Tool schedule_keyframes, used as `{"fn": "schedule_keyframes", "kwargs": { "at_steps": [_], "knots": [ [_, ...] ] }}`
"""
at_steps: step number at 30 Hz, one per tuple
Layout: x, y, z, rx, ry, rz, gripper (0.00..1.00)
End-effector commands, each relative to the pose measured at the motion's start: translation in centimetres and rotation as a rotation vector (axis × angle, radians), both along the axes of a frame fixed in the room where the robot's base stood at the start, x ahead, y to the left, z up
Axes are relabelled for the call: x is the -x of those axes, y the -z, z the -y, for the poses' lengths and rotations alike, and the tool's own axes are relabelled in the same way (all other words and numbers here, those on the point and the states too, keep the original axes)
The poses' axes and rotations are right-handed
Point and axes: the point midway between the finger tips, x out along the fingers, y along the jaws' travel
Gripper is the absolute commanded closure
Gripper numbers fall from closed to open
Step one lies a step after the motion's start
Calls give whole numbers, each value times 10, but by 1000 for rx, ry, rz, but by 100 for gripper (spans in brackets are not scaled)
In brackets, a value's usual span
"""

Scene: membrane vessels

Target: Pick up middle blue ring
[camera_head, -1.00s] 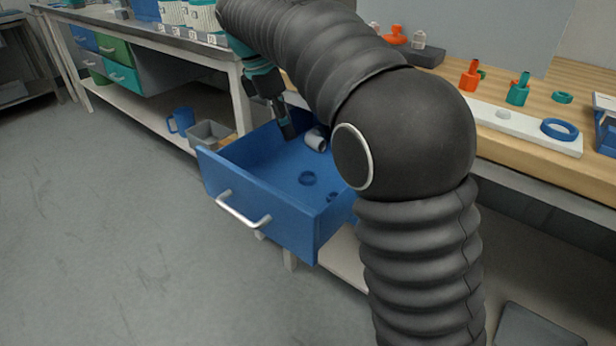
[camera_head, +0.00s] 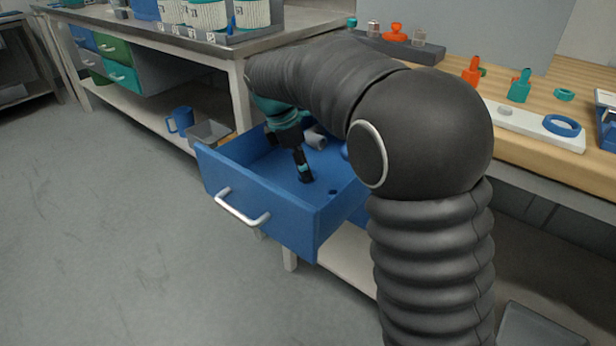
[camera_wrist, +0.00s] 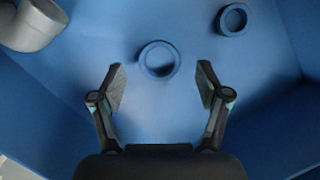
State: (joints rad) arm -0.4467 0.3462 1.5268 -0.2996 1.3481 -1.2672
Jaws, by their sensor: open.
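A blue ring (camera_wrist: 147,60) lies flat on the floor of the open blue drawer (camera_head: 262,205). In the wrist view it sits just beyond and between my gripper's fingertips (camera_wrist: 161,83), which are spread apart and empty. A smaller blue ring (camera_wrist: 222,19) lies farther up and right; a small dark ring (camera_head: 333,192) shows near the drawer's front right in the head view. My gripper (camera_head: 304,176) reaches down into the drawer and hides the first ring there. Part of another blue thing (camera_head: 345,152) shows beside my arm; I cannot tell its shape.
A grey pipe elbow (camera_wrist: 35,25) lies in the drawer at upper left of the wrist view. The drawer walls enclose the rings.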

Motion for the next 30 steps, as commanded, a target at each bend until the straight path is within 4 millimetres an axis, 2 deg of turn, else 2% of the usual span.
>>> {"fn": "schedule_keyframes", "kwargs": {
  "at_steps": [4, 11, 12, 17, 30],
  "knots": [
    [-1, 12, 4, 0, 1, 0, 25],
    [-1, 14, 4, 0, 1, 1, 25],
    [-1, 14, 4, 0, 1, 1, 27],
    [-1, 14, 4, 0, 1, 0, 67],
    [-1, 11, 4, 0, 1, 0, 68]
  ]
}}
